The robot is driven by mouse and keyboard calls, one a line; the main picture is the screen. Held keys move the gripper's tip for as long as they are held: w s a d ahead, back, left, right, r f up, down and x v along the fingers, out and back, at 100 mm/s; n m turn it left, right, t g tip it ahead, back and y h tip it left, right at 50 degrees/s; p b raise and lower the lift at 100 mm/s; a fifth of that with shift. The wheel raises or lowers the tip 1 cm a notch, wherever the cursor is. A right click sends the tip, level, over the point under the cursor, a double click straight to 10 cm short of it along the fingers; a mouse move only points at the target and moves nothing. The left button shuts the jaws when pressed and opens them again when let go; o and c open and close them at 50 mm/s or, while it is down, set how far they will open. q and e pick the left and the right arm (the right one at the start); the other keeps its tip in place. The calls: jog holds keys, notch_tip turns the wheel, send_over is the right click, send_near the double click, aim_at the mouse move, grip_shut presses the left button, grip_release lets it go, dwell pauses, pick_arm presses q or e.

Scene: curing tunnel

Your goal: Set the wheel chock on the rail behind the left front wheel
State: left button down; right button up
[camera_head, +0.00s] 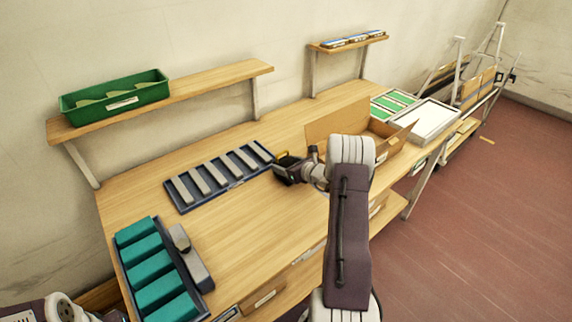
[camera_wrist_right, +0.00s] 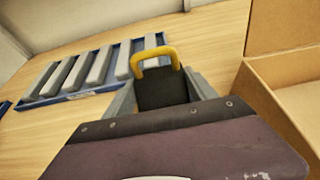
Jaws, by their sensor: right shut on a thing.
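My right gripper (camera_head: 291,172) is above the wooden bench, left of the cardboard box. It is shut on a black block with a yellow loop handle, which looks like the wheel chock (camera_head: 282,165). In the right wrist view the chock (camera_wrist_right: 162,92) sits between the grey fingers, its yellow handle up. Its lower part is hidden by my gripper body. Part of my left arm shows at the lower left corner, but its gripper does not show. I cannot make out a rail or a left front wheel.
A blue tray of grey bars (camera_head: 172,197) lies on the bench (camera_head: 245,225). A tray of teal blocks (camera_head: 205,280) and a grey tool (camera_head: 195,266) are nearer. An open cardboard box (camera_head: 325,127) stands right. A wheeled frame (camera_head: 487,78) is far right, beside clear red floor.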

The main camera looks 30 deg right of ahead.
jog(key=o, duration=1.9)
jog(key=shift+c, duration=0.2)
jog(key=shift+r, duration=0.1)
jog(key=a+v, duration=0.1)
jog(key=v, duration=1.1)
jog(key=shift+d+b, duration=0.3)
jog(key=shift+d, duration=0.1)
jog(key=shift+s, duration=0.1)
